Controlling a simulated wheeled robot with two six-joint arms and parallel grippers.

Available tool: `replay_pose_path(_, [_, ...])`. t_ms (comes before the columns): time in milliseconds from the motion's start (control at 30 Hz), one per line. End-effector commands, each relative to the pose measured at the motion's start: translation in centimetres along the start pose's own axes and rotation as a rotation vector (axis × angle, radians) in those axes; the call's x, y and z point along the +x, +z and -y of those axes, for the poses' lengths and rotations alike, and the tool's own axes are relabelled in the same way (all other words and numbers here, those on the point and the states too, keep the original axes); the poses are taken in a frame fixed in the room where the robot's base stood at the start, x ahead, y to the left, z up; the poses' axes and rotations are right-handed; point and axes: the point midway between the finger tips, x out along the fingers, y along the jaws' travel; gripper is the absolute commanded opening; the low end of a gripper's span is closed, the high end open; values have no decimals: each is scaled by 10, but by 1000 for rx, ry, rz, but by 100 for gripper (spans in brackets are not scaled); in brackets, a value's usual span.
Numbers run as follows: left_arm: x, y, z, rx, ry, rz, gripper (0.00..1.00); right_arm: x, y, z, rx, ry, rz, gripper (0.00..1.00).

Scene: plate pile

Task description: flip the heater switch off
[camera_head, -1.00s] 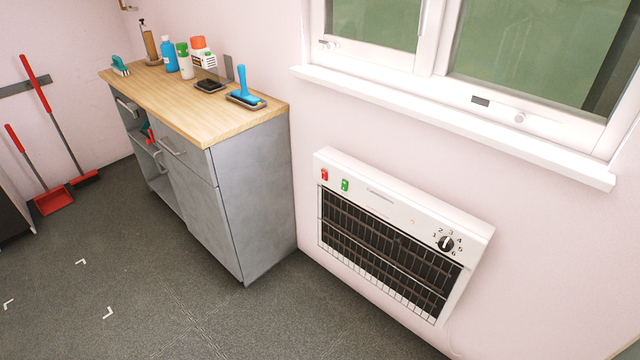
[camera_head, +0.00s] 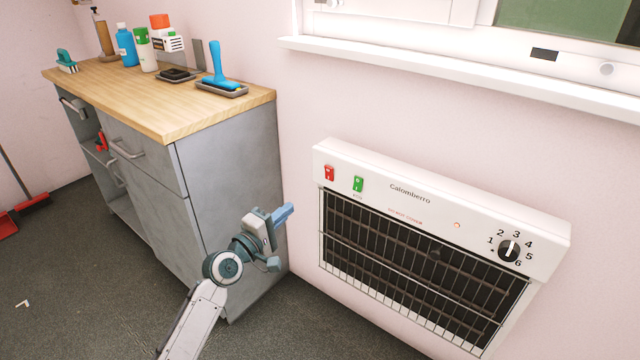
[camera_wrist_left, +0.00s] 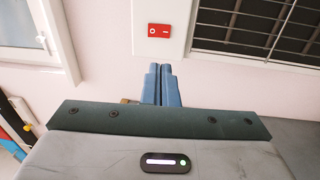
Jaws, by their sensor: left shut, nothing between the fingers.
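The white wall heater (camera_head: 440,205) hangs below the window, with a dark grille. Its red switch (camera_head: 329,173) is at the upper left of the front panel, beside a green switch (camera_head: 358,184). A numbered dial (camera_head: 509,250) is at the right. In the left wrist view the red switch (camera_wrist_left: 158,31) shows circle and line marks, just beyond the fingertips. My left gripper (camera_head: 288,211) is shut and empty, left of the heater and below the red switch, apart from it. Its blue fingers (camera_wrist_left: 161,69) lie together in the wrist view. My right gripper is not in view.
A grey cabinet (camera_head: 235,185) with a wooden top (camera_head: 150,95) stands close behind my left gripper. Bottles and a blue roller (camera_head: 218,72) are on it. The window sill (camera_head: 450,72) juts out above the heater. Floor at the lower left is mostly clear.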

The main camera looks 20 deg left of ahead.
Motion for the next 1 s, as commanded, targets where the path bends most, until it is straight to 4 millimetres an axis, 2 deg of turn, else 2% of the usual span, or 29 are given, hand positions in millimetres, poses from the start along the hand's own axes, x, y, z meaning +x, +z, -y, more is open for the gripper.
replay_pose_path(167, [0,4,-9,-19,24,13,0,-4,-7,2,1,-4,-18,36])
replay_pose_path(433, [0,3,-9,-18,23,12,0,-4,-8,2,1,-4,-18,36])
replay_pose_path(567, [7,3,-9,-18,23,12,0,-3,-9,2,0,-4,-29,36])
replay_pose_path(733, [34,3,-10,-19,26,11,0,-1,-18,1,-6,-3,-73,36])
replay_pose_path(1000, [93,4,-11,-20,25,12,0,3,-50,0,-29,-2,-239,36])
